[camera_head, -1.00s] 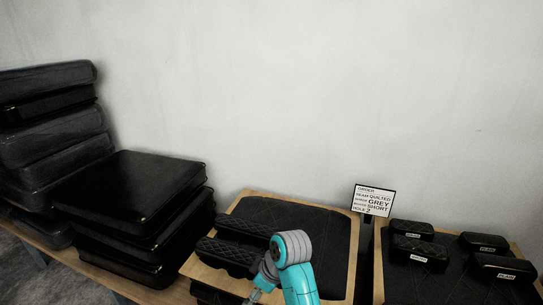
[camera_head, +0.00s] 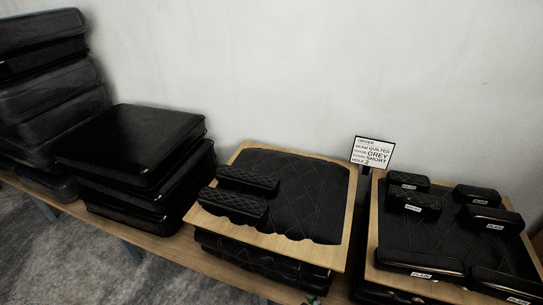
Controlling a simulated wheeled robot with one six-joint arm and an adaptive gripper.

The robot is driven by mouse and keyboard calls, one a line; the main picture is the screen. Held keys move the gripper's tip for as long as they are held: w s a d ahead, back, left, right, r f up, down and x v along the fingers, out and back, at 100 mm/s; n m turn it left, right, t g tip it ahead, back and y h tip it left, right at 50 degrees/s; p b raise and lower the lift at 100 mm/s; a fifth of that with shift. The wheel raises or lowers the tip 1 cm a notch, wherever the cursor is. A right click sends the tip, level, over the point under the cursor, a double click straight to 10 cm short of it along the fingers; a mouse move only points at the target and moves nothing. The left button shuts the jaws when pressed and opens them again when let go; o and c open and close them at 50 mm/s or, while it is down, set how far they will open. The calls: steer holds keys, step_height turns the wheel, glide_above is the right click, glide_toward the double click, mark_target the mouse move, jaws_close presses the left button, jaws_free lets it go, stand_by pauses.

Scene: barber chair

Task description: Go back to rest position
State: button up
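My gripper is not in view, and no clear part of my arm shows. The order sign (camera_head: 373,153) stands upright at the back between two wooden boards. Its text includes "QUILTED", "GREY", "SHORT" and "HOLE 2". On the left board (camera_head: 345,232) lies a black quilted pad (camera_head: 305,195). Two black quilted armrest pieces (camera_head: 247,179) (camera_head: 232,204) lie side by side on that board's left part. On the right board (camera_head: 374,225) several black pads with "PLAIN" labels, such as the long front one (camera_head: 420,263), lie on a dark quilted surface.
A stack of black cushions (camera_head: 135,145) stands left of the boards, and a taller stack (camera_head: 45,85) stands at the far left. All rest on a long wooden table (camera_head: 185,248) against a pale wall (camera_head: 260,60). Grey carpet (camera_head: 50,260) shows clear in front.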

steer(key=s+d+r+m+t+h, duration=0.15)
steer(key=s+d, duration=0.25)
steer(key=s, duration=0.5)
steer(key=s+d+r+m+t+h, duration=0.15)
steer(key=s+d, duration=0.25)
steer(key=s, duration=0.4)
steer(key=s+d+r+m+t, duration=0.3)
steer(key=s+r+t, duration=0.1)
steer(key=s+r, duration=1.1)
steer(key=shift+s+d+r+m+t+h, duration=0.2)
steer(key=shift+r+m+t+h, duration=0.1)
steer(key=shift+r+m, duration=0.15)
